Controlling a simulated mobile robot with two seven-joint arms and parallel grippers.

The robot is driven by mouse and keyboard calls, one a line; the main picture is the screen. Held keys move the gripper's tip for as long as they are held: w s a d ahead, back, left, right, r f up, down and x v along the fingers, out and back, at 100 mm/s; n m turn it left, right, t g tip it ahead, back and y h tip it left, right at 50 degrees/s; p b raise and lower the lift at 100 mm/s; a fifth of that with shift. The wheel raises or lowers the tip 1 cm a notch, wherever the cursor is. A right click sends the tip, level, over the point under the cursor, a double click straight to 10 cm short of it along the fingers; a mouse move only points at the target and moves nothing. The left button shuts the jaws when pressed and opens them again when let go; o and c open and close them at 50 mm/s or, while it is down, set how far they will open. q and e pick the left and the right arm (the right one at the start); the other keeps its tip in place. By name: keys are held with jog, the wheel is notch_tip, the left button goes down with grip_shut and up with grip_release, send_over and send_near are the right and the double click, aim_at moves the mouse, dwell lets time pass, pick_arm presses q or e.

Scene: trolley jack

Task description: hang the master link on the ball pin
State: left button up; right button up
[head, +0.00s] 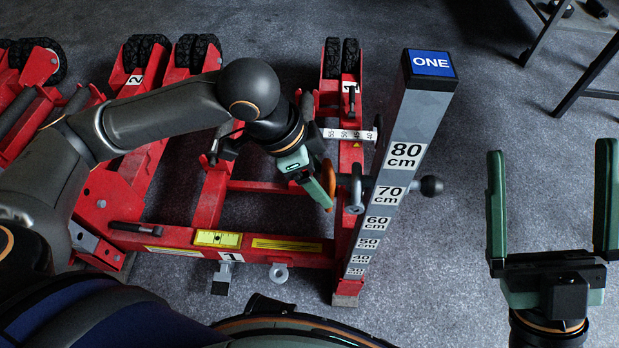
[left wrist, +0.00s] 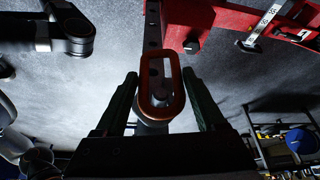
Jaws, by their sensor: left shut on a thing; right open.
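The master link (head: 329,178), an orange oval ring, is in my left gripper (head: 322,188) beside the left face of the grey measuring post (head: 408,122). In the left wrist view the link (left wrist: 146,88) stands upright between the fingers of the left gripper (left wrist: 160,90). Grey metal shows through and below its opening; I cannot tell whether the link is around it or in front of it. A grey pin (head: 352,182) juts from the post's left face, close to the link. A dark ball-ended pin (head: 432,186) sticks out on its right. My right gripper (head: 551,165) is open and empty.
The post carries a blue "ONE" cap (head: 431,64) and height marks. A red trolley jack (head: 290,188) labelled 1 is at its left, with more red jacks further left. Dark stand legs (head: 590,75) are at the upper right.

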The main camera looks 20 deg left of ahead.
pick_arm(q)
jog(key=shift+d, duration=0.25)
jog(key=shift+w+d+f+p, duration=0.15)
jog(key=shift+d+f+p, duration=0.1)
jog(key=shift+d+p, duration=0.25)
jog(key=shift+f+p, duration=0.2)
jog(key=shift+p, duration=0.35)
jog(key=o, duration=1.6)
jog(key=shift+c, duration=0.2)
